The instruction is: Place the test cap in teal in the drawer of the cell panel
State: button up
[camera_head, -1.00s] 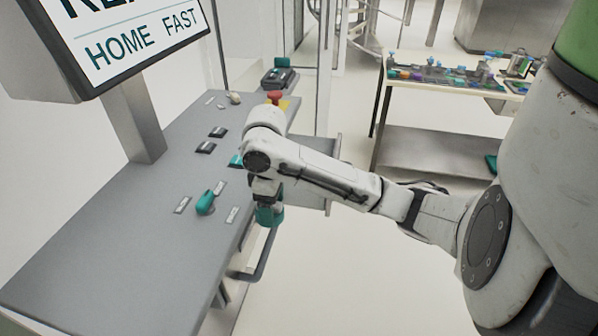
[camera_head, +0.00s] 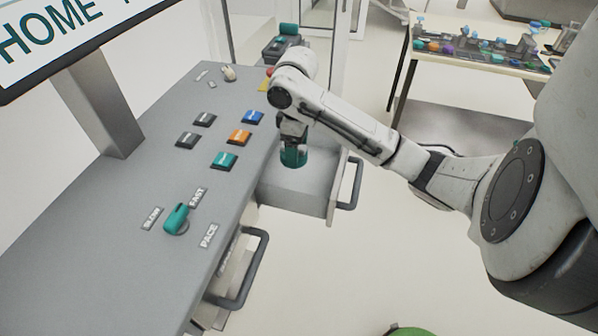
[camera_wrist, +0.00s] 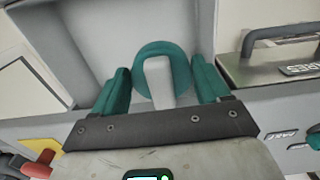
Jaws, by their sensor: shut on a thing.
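The test cap (camera_wrist: 181,64), a teal round piece with a pale grey bar across it, sits between the teal fingers of my gripper (camera_wrist: 160,82) in the wrist view. My gripper (camera_head: 293,155) is shut on it, pointing down. In the head view the cap cannot be told apart from the teal fingers. The cell panel (camera_head: 110,215) is a grey desk with buttons. Its drawer (camera_head: 318,200) is pulled out on the right side, and my gripper is over its inner part. Grey drawer walls (camera_wrist: 75,45) surround the cap in the wrist view; exact height above the floor is unclear.
A second dark handle (camera_head: 245,270) sits nearer, below the panel edge. The panel carries a teal selector knob (camera_head: 176,219), several coloured buttons and a red knob (camera_wrist: 38,165). A table with small parts (camera_head: 480,50) stands at the back right. Floor between is clear.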

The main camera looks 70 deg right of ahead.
aim_at(310, 176)
jog(key=d, duration=0.1)
jog(key=s+d+f, duration=0.1)
jog(key=d, duration=0.1)
jog(key=d+f+b, duration=0.1)
jog(key=d, duration=0.1)
jog(key=shift+s+d+f, duration=0.2)
jog(key=shift+s+d, duration=0.05)
jog(key=shift+s, duration=0.05)
jog(key=f, duration=0.5)
jog(key=shift+s+d, duration=0.15)
jog(key=shift+d, duration=0.05)
jog(key=shift+f, duration=2.25)
jog(key=shift+a+f, duration=0.1)
jog(key=shift+f, duration=0.1)
jog(key=o, duration=1.1)
jog(key=shift+r, duration=0.1)
notch_tip(310, 176, up, 12)
jog(key=shift+r+p, duration=0.15)
jog(key=shift+p, duration=0.4)
